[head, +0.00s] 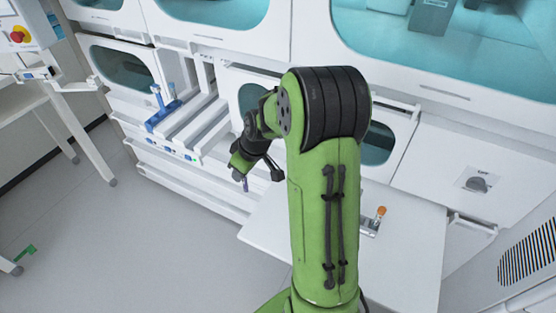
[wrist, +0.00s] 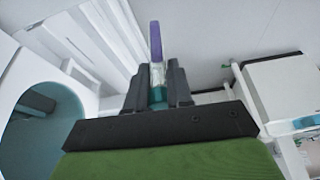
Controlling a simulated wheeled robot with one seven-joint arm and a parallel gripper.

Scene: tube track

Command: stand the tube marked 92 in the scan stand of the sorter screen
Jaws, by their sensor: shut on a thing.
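My gripper (head: 246,176) is shut on a tube, left of the big green arm link and above the floor in front of the white machine. The sorter screen (head: 36,24) appears cut off at the top left. A small white bracket (head: 38,74) is below it; I cannot tell whether it is the scan stand.
A blue rack (head: 163,113) with a blue-topped piece stands on white rails at the machine's left. An orange-capped tube (head: 380,211) stands on the white table (head: 405,245) at right. A white bench (head: 20,103) is at far left. The grey floor (head: 100,215) between is clear.

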